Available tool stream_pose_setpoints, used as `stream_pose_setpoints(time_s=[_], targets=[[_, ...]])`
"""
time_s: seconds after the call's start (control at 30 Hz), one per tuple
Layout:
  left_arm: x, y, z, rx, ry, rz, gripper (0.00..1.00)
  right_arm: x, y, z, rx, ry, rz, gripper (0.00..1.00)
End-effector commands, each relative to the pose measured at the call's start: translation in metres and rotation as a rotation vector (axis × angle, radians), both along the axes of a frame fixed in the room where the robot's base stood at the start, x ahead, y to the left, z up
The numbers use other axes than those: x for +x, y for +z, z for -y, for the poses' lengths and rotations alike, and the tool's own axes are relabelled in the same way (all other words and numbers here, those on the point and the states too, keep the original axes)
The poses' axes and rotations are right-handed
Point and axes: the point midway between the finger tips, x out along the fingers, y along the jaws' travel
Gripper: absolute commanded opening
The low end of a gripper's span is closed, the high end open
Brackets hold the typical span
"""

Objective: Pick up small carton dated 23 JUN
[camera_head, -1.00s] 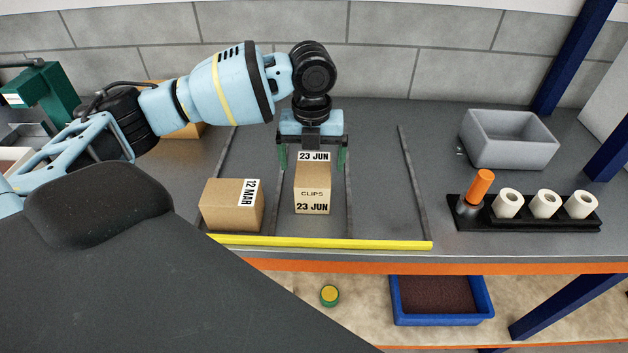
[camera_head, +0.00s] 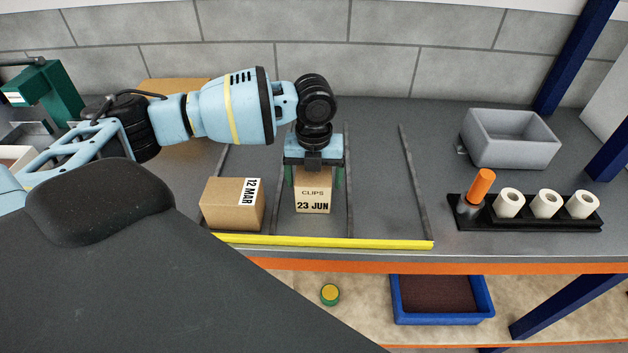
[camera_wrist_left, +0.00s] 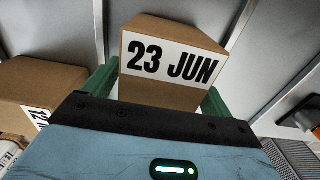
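The small carton marked CLIPS and 23 JUN (camera_head: 313,201) stands upright on the bench between two dark lane dividers. Its 23 JUN label also shows in the left wrist view (camera_wrist_left: 170,62). My left gripper (camera_head: 318,180) points down over the carton's back part and hides its top. Its green fingers stand one on each side of the carton, in the left wrist view (camera_wrist_left: 158,88) too. Whether they touch the carton's sides I cannot tell. My right gripper is not in view.
A larger carton marked 12 MAR (camera_head: 232,204) stands close on the left. A yellow strip (camera_head: 340,242) runs along the front of the lanes. The lane on the right is empty. A grey bin (camera_head: 510,139) and a black rack with white spools (camera_head: 525,213) stand further right.

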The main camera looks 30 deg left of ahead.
Motion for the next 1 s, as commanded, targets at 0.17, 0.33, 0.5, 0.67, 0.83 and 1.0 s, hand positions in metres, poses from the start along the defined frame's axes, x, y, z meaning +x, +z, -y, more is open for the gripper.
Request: stream_pose_setpoints(time_s=[0.17, 0.33, 0.5, 0.67, 0.83, 1.0], targets=[[0.000, 0.000, 0.000, 0.000, 0.000, 0.000, 0.61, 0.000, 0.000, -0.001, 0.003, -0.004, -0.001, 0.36], [0.000, 0.000, 0.000, 0.000, 0.000, 0.000, 0.39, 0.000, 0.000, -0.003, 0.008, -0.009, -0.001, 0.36], [0.001, 0.001, 0.000, -0.001, 0.000, 0.002, 0.31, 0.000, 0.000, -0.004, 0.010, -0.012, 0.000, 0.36], [0.001, 0.003, 0.000, -0.001, 0.000, 0.003, 0.31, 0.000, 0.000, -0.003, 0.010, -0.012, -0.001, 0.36], [0.001, 0.017, 0.000, -0.002, 0.001, 0.004, 0.31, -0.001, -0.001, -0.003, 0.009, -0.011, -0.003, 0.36], [-0.007, 0.038, 0.005, -0.001, -0.005, 0.000, 0.31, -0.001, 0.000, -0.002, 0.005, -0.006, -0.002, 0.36]])
